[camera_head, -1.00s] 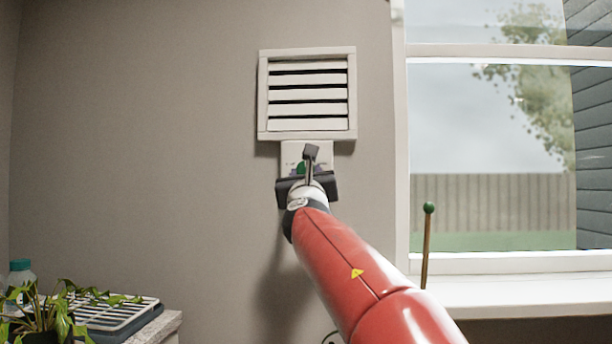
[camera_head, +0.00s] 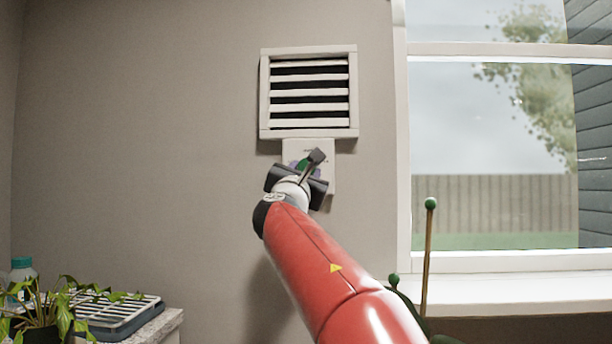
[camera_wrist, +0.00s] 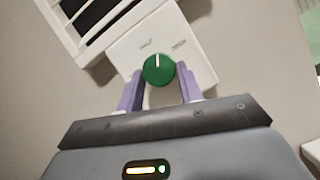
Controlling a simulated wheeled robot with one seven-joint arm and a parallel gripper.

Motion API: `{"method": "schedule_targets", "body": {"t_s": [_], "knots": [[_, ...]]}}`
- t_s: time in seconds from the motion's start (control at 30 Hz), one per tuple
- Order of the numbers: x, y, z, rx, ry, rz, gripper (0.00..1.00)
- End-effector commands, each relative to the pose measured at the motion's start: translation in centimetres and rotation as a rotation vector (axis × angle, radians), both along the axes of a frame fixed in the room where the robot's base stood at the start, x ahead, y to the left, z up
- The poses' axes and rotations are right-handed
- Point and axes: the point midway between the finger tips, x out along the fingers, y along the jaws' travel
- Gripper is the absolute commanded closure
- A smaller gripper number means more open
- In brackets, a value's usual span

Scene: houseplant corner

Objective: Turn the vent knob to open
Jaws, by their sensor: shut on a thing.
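The green vent knob (camera_wrist: 158,68) has a white pointer line and sits on a white wall plate (camera_wrist: 195,65) with two small marks, too small to read. The pointer is upright in the wrist view, between the marks, while the plate looks tilted. My gripper (camera_wrist: 159,82) is shut on the knob, one purple finger on each side. In the head view my gripper (camera_head: 302,168) is rolled and mostly hides the knob and part of the plate (camera_head: 322,152). Above the plate, the white louvred vent (camera_head: 309,93) shows dark gaps between its slats.
A window with a white sill (camera_head: 510,293) is at the right. Green-tipped sticks (camera_head: 428,245) stand before it. At lower left are a leafy plant (camera_head: 45,312), a slotted tray (camera_head: 115,315) and a teal-capped bottle (camera_head: 21,272). The wall around the vent is bare.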

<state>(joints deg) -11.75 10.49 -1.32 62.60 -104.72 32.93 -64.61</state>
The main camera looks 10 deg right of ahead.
Motion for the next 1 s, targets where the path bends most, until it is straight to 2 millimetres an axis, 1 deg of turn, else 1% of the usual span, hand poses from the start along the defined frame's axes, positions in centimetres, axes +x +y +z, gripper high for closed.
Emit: {"method": "schedule_targets", "body": {"t_s": [0.3, 0.6, 0.8, 1.0], "knots": [[0.1, 0.47, 0.41, 0.284, -0.094, 0.003, 0.86], [0.17, 0.61, 0.54, 0.512, -0.169, 0.002, 0.86], [0.16, 0.63, 0.62, 0.612, -0.202, 0.001, 0.86], [0.14, 0.66, 0.66, 0.669, -0.221, 0.001, 0.86]]}}
